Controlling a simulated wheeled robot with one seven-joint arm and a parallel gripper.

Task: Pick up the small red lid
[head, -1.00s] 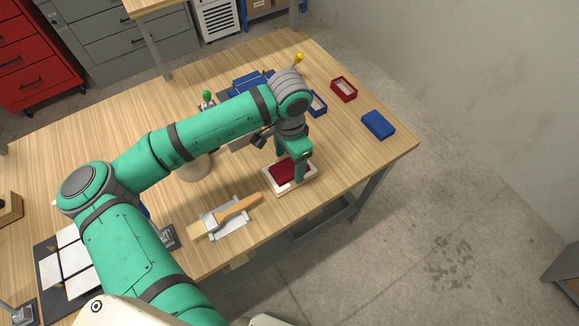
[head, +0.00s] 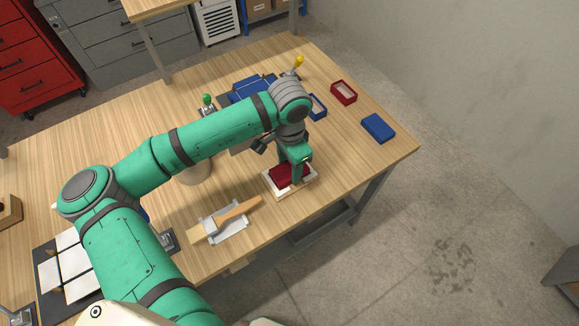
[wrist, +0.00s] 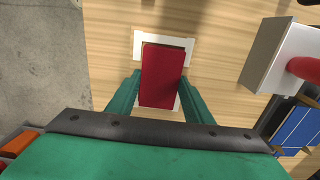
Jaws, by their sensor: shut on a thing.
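The small red lid (wrist: 162,78) is between the two green fingers of my gripper (wrist: 160,95) in the wrist view. My gripper is shut on it. In the head view the red lid (head: 287,177) shows beside and below my gripper (head: 297,176), over a white tray (head: 302,186). The tray's pale rim also shows behind the lid in the wrist view (wrist: 180,43). Whether the lid still touches the tray I cannot tell. My gripper hides part of the lid in the head view.
A brush (head: 238,211) lies on a grey holder to the left. An open red box (head: 344,91) and a blue box (head: 378,128) stand at the right. Blue boxes and a yellow-topped part (head: 299,61) stand behind my arm. The table's front edge is near the tray.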

